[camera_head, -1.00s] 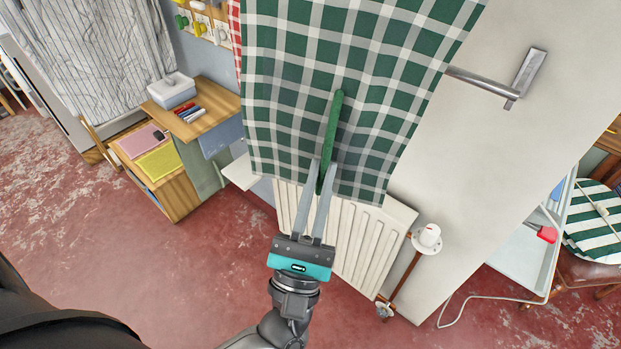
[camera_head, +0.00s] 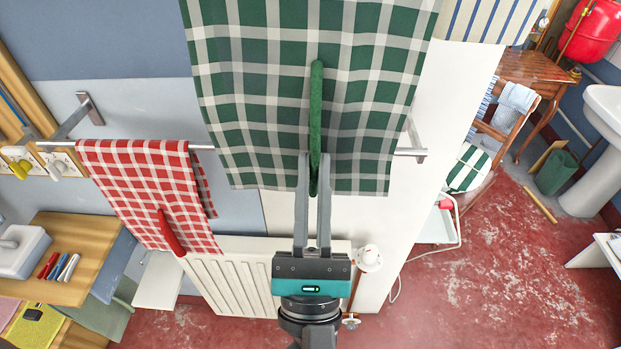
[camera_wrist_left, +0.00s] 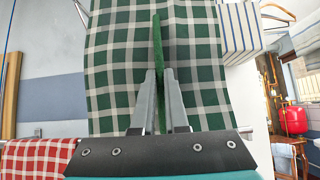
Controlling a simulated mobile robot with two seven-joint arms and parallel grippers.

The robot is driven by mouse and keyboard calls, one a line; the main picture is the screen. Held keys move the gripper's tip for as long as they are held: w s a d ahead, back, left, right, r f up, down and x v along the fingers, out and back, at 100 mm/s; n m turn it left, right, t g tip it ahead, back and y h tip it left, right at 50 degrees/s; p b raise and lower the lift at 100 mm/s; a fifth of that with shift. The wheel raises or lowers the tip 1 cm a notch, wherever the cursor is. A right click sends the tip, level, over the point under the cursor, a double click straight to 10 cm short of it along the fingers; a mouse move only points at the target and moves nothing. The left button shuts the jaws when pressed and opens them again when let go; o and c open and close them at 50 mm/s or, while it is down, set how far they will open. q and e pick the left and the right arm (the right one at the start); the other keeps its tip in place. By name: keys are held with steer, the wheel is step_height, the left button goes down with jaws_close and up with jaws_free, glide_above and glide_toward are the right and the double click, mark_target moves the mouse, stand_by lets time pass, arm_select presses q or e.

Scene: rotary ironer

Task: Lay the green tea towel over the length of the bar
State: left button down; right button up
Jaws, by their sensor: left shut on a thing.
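The green checked tea towel (camera_head: 240,85) hangs spread in front of my left gripper (camera_head: 315,165), its lower edge below the height of the bar in the head view. The gripper is shut on the towel's long green grip (camera_head: 316,100). The towel and grip also show in the left wrist view (camera_wrist_left: 110,60). The metal bar (camera_head: 202,147) runs across the wall; its right end (camera_head: 412,152) shows past the towel, and its middle is hidden behind the towel. I cannot tell whether the towel touches the bar. My right gripper is not in view.
A red checked towel (camera_head: 140,180) with a red grip hangs on the bar's left part. A white radiator (camera_head: 232,285) stands below. Pegs (camera_head: 58,166) are at the left. A blue-striped cloth (camera_head: 480,18) hangs at the upper right. Red floor at the right is mostly clear.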

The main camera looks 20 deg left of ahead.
arm_select(q)
steer(key=shift+d+r, duration=0.1)
steer(key=shift+r, duration=0.25)
steer(key=shift+d, duration=0.1)
